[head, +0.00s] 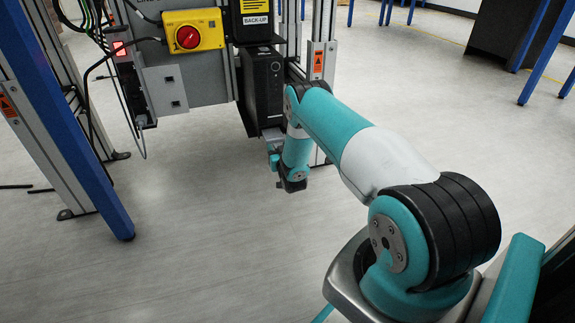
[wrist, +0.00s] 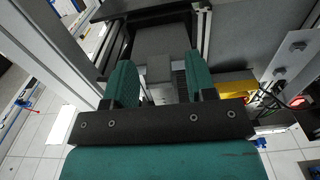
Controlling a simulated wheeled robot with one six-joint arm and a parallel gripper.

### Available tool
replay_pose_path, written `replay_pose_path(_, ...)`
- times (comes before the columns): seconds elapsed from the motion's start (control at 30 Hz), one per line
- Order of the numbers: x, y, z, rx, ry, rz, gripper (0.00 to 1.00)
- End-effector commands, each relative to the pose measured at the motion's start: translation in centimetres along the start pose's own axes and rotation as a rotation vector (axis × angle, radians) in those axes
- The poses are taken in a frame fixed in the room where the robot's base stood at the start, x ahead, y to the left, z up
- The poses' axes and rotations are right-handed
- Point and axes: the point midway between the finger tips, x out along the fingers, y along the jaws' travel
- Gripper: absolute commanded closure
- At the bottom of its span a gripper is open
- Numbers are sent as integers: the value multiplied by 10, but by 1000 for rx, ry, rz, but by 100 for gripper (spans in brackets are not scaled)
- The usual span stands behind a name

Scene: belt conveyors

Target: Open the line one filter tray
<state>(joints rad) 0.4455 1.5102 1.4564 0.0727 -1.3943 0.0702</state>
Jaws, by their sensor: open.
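My gripper (wrist: 160,72) is open in the wrist view, with one teal finger on each side of a small grey tab (wrist: 158,69). The tab joins a wider grey block (wrist: 163,40) in a dark housing. This looks like the filter tray and its handle, but no label shows which line it is. I cannot tell whether the fingers touch the tab. In the head view my gripper (head: 272,150) is at the lower front of a black box (head: 262,90). A small grey piece (head: 272,132) shows there, partly hidden by my gripper and arm.
A yellow switch box with a red knob (head: 193,32) is left of the black box, above a grey panel (head: 172,90) with cables. A "BACK-UP" label (head: 256,19) is above. A blue post (head: 75,110) stands at left. The floor (head: 200,240) in front is clear.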

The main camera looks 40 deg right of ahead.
Motion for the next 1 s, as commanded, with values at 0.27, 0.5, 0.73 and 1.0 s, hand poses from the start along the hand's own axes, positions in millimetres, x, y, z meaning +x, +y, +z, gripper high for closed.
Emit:
replay_pose_path(0.27, -12, -1, -8, 1, -5, -4, 49)
replay_pose_path(0.5, -28, 1, -10, 2, -1, 2, 49)
replay_pose_path(0.73, -88, 1, -6, 0, -6, 2, 49)
replay_pose_path(1.0, -148, 0, -4, 1, -3, 2, 49)
